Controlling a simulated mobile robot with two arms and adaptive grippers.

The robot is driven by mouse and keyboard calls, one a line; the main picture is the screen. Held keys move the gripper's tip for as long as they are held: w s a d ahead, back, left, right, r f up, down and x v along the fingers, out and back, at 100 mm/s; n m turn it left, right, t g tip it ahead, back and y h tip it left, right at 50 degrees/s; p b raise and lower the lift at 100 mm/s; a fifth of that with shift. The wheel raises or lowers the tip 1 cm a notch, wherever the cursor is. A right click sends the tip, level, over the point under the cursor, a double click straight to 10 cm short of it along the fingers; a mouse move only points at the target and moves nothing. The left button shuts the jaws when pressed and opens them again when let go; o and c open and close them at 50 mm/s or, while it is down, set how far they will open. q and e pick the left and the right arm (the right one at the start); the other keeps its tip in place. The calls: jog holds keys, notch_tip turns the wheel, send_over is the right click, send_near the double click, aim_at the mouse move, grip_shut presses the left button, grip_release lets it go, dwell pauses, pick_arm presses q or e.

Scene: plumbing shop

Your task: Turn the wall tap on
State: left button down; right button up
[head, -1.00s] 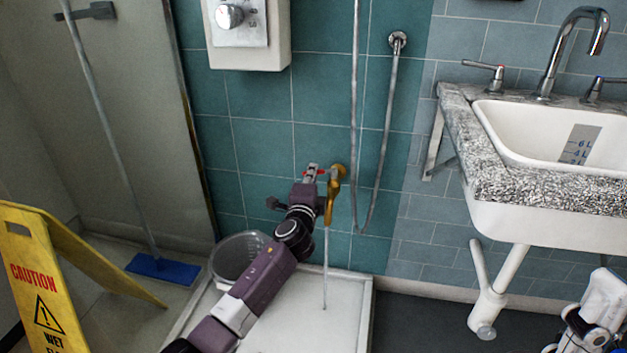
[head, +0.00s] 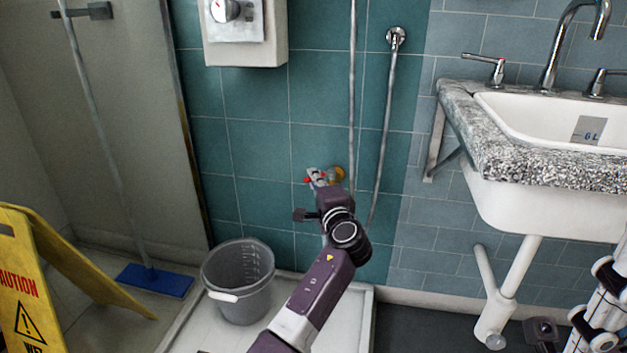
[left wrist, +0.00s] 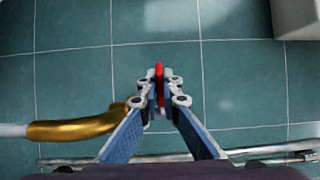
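The brass wall tap (head: 337,176) is on the teal tiles, mostly hidden by my gripper in the head view. In the left wrist view its curved brass spout (left wrist: 80,129) lies left of the fingers, with a pale streak like water at its mouth. My left gripper (head: 318,180) is at the tap's red handle (head: 310,179). In the left wrist view the left gripper's fingertips (left wrist: 162,90) are drawn together with the red handle (left wrist: 159,82) between them. My right gripper cannot be clearly made out.
A grey bucket (head: 240,300) stands in the white shower tray (head: 188,318), left of my arm. A yellow caution sign (head: 75,265) and blue mop (head: 155,280) are at left. A sink (head: 540,200) is at right. White and black mechanical parts (head: 605,300) show at lower right.

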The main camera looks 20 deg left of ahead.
pick_arm(q)
jog(key=shift+f, duration=0.1)
jog(key=c, duration=2.1)
grip_release()
jog(key=v, duration=0.7)
jog(key=shift+s+d, duration=0.2)
